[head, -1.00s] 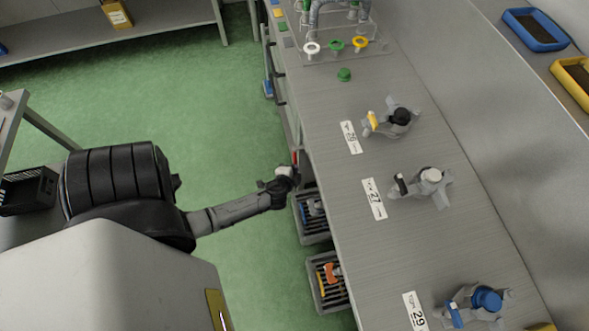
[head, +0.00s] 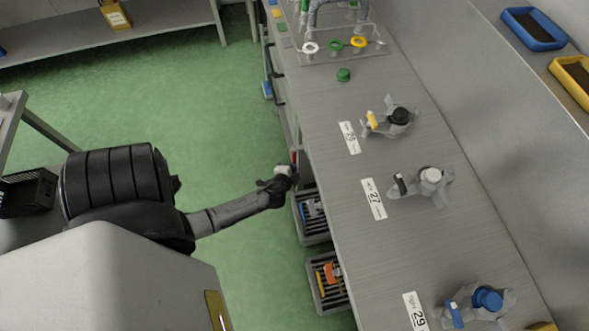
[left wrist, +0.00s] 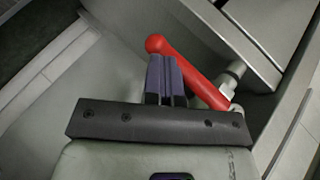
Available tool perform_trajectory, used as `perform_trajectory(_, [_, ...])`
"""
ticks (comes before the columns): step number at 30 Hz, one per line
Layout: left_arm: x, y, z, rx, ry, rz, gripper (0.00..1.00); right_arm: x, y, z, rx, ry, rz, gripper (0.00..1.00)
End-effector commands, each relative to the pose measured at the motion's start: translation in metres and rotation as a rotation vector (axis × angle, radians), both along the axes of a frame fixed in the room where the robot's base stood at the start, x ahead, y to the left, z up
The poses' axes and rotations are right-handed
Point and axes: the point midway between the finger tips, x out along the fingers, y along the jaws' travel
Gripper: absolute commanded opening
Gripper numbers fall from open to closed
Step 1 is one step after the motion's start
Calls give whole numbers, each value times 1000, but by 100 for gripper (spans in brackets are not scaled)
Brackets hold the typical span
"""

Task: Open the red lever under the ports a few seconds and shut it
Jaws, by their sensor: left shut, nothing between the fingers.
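The red lever (left wrist: 185,68) shows in the left wrist view as a round-ended red bar running diagonally down to a metal fitting (left wrist: 232,75). In the head view only a small bit of red (head: 293,157) shows at the bench's front side. My left gripper (left wrist: 165,62) is shut and empty; its dark fingers lie right beside the lever and overlap it in the picture. I cannot tell whether they touch it. In the head view the left gripper (head: 287,170) is at the bench front, its tips partly hidden. My right gripper is not in view.
The bench (head: 335,185) carries grey fittings with black (head: 400,116), white (head: 430,175) and blue (head: 487,299) caps beside number labels. A clear stand (head: 375,50) with coloured rings is at the back.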

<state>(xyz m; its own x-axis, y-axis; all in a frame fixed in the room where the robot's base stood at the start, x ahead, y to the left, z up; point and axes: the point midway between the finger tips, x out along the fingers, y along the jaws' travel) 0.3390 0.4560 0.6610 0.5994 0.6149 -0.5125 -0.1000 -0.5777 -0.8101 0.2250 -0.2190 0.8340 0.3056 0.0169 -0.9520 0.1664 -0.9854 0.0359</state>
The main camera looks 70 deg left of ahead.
Motion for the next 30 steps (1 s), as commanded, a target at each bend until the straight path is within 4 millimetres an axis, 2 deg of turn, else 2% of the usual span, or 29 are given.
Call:
perform_trajectory(5, [-13,-13,11,-2,1,1,0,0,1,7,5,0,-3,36])
perform_trajectory(18, [-64,-65,53,-3,1,1,0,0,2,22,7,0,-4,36])
perform_trajectory(24, [-77,-80,64,-2,1,-1,0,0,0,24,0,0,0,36])
perform_trajectory(30, [-83,-86,69,-2,1,-1,0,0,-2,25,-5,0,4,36])
